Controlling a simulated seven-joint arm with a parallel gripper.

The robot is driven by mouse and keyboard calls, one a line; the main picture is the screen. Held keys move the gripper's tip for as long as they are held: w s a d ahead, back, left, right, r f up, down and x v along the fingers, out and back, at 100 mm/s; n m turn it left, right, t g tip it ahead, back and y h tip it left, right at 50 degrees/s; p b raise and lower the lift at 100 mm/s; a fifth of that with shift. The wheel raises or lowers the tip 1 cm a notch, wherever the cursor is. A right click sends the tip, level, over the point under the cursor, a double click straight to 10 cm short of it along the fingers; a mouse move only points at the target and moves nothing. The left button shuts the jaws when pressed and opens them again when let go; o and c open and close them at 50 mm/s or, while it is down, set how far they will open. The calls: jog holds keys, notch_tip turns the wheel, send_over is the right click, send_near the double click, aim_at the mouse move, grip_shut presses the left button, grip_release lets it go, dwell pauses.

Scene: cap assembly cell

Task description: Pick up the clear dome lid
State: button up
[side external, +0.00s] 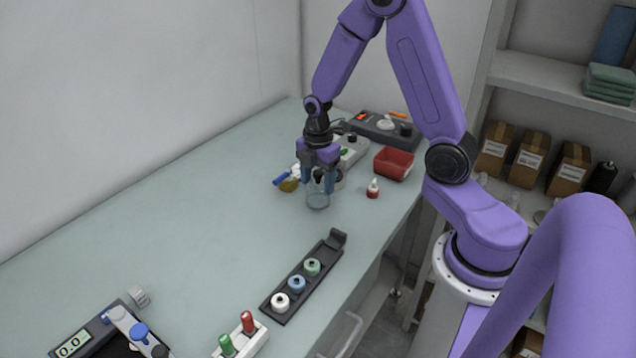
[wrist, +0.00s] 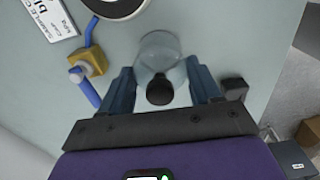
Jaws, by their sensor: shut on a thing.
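The clear dome lid (side external: 318,198) is a see-through dome with a black knob, at the far part of the table in the side view. In the wrist view the dome lid (wrist: 159,48) shows between my fingers, its knob toward me. My gripper (side external: 318,180) points down over it, with a blue finger on either side. In the wrist view my gripper (wrist: 162,82) is shut on the lid. I cannot tell whether its rim touches the table.
A yellow-and-blue item (side external: 288,185) lies close on the left. A dark rack (side external: 327,258) with capped pieces sits nearer the camera. The table's left middle is clear.

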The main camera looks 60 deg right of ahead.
notch_tip(320, 180, up, 2)
jog(key=shift+r, duration=0.15)
jog(key=s+a+r, duration=0.3)
jog(key=s+r, duration=0.7)
jog(key=s, duration=0.3)
jog(key=w+d+f+m, duration=0.2)
jog(key=w+d, duration=0.4)
jog(key=w, duration=0.2)
jog(key=w+d+f+m, duration=0.2)
jog(key=w+d+f, duration=0.1)
jog(key=w+d, duration=0.3)
jog(key=shift+w+d, duration=0.4)
jog(key=shift+w, duration=0.6)
jog(key=shift+f, duration=0.2)
jog(key=shift+f, duration=0.75)
jog(key=shift+f, duration=0.2)
